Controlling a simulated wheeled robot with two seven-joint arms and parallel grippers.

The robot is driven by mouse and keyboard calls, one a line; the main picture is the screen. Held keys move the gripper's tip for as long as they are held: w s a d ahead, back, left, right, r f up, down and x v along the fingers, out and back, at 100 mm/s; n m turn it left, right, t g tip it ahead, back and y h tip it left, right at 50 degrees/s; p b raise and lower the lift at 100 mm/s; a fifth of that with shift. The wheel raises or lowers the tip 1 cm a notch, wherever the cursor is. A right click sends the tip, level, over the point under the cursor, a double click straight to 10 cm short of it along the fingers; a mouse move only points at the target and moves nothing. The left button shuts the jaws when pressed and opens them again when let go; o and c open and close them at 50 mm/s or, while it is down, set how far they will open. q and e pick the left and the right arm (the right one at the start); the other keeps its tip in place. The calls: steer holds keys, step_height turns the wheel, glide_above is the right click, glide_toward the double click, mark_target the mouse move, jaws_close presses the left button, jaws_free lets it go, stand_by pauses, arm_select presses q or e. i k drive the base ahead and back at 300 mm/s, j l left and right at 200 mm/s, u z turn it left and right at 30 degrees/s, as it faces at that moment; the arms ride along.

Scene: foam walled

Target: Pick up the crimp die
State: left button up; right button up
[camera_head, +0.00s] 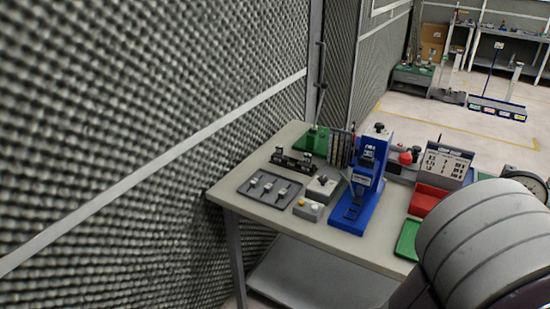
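I cannot tell for sure which item is the crimp die. Candidates on the workbench (240,187) are small metal pieces (267,187) lying in a dark grey tray (258,200), and a light grey block with a dark knob (322,188) to the right of that tray. A blue crimp press (352,211) stands upright right of the block. Neither of my grippers is in view. A large grey, rounded part of my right arm (490,245) fills the lower right and hides the bench's right end.
Behind the tray are a black rack (292,164) and a green block (315,141). A small box with a yellow button (307,211) sits before the grey block. A red bin (429,201) and a green bin (408,241) are right. A foam wall (130,130) borders the bench's left.

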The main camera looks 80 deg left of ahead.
mark_target(369, 152)
steer(key=u, duration=2.7)
